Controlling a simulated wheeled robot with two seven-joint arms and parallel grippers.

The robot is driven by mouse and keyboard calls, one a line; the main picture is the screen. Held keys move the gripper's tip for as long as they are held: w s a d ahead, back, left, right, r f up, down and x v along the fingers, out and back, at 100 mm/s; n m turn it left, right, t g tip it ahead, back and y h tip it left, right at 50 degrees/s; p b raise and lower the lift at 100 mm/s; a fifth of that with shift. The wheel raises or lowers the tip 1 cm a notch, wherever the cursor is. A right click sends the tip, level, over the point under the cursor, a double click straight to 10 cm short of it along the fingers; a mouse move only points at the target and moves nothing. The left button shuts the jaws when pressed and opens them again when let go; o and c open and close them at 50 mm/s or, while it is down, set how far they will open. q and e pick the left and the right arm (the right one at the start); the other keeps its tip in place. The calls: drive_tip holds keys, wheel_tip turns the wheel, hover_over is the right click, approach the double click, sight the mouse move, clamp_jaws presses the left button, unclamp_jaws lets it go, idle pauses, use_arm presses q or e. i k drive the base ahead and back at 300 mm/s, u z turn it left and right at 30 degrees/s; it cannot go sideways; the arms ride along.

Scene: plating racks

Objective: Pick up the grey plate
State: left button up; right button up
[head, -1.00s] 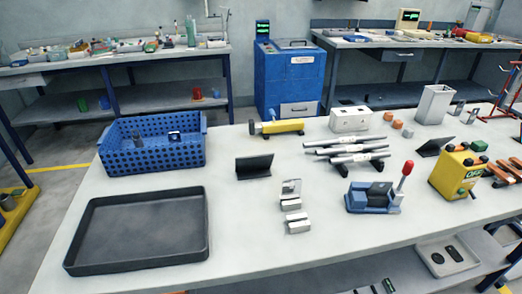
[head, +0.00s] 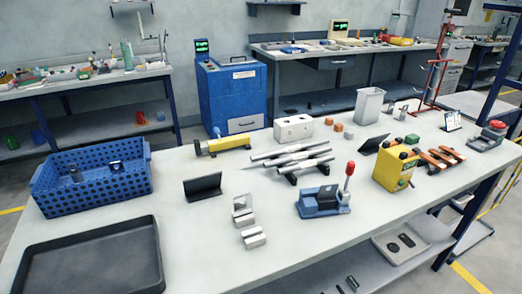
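I cannot tell for sure which thing is the grey plate. A dark grey, flat panel (head: 203,189) stands tilted on the white table (head: 215,235), left of the middle. A similar dark panel (head: 374,145) leans farther back on the right. Small silver-grey metal pieces (head: 252,238) lie near the table's front, right of the first panel. Neither of my grippers is in the head view.
A blue perforated basket (head: 95,192) and a black tray (head: 90,262) take up the table's left. A blue fixture with a red-knobbed lever (head: 322,203), metal bars on a rack (head: 290,157) and a yellow box (head: 393,170) stand rightward. Bare tabletop lies along the front middle.

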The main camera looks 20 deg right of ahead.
sight(324, 192)
drive_tip(key=k, duration=0.4)
drive_tip(key=z, duration=0.05)
drive_tip(key=i, duration=0.4)
drive_tip(key=z, duration=0.85)
